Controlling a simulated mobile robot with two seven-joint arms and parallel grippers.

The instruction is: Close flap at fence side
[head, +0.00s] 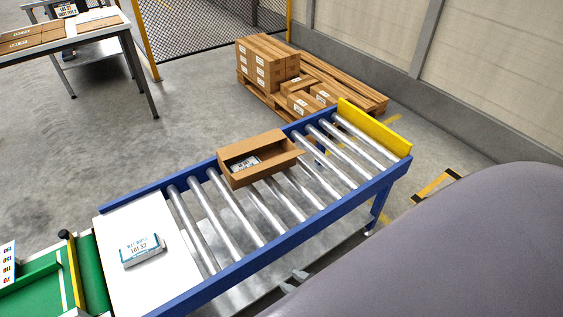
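An open brown carton (238,180) sits on the rollers of the blue conveyor (265,257). A white and blue pack (244,163) lies inside it. A long flap (251,144) stands up along the carton's far side, and a flap sticks out at its right end. I cannot tell the state of the other flaps clearly. My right gripper (294,281) shows as two small grey tips with a gap between them, at the conveyor's near side, apart from the carton. My large grey arm hides the rest of it. My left gripper is not in view.
A yellow end board (374,128) closes the conveyor's far right end. A wet wipes pack (141,250) lies on the white plate (180,276). A green belt (93,277) is at left. A pallet with cartons (267,62) and a black mesh fence (205,22) stand behind.

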